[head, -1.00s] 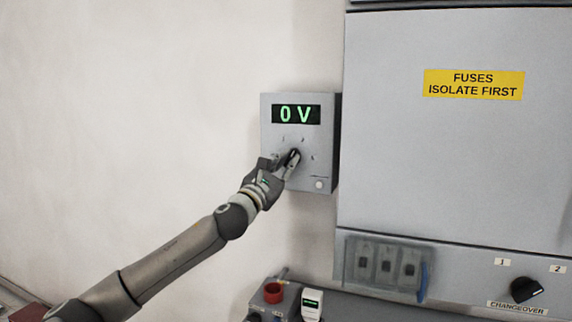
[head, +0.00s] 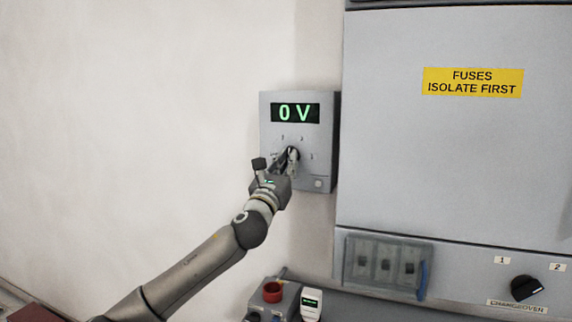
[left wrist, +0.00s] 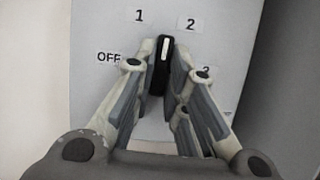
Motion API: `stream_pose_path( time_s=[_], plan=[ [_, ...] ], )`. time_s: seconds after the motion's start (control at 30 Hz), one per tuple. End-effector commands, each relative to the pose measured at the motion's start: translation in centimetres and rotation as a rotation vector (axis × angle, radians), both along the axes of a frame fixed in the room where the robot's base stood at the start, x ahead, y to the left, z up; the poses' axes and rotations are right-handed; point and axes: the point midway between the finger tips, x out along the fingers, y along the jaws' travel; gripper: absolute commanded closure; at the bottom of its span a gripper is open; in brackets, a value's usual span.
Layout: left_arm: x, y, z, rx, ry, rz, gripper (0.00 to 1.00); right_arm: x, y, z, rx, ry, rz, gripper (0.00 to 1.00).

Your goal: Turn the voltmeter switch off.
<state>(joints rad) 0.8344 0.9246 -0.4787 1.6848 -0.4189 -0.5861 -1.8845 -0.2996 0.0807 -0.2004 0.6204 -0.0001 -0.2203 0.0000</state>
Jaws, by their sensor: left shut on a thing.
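The voltmeter (head: 269,125) is a grey box on the wall, and its green display reads 0 V. Its black switch knob (left wrist: 162,66) has a white pointer mark. In the left wrist view the mark points up, between the labels 1 (left wrist: 139,16) and 2 (left wrist: 191,23); the OFF label (left wrist: 108,58) is to its left. A label at the right, partly hidden by a finger, looks like 3. My left gripper (head: 289,157) is shut on the knob, one finger on each side, as the left wrist view also shows (left wrist: 163,72). My right gripper is not in view.
A large grey cabinet (head: 430,160) with a yellow fuse label stands close right of the voltmeter. Below are fuse holders (head: 385,262), a changeover knob (head: 525,288), a red-topped device (head: 272,291) and a small meter (head: 311,304). The wall at left is bare.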

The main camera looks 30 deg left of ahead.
Motion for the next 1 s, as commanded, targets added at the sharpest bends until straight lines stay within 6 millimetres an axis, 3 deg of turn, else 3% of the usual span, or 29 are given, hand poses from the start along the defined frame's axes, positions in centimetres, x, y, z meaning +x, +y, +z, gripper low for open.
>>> stream_pose_path(
  time_s=[1.0],
  plan=[
    [0.2, -1.0, 0.8, -0.945, -0.226, -0.001, 1.0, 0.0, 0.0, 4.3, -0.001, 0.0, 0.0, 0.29]
  ],
)
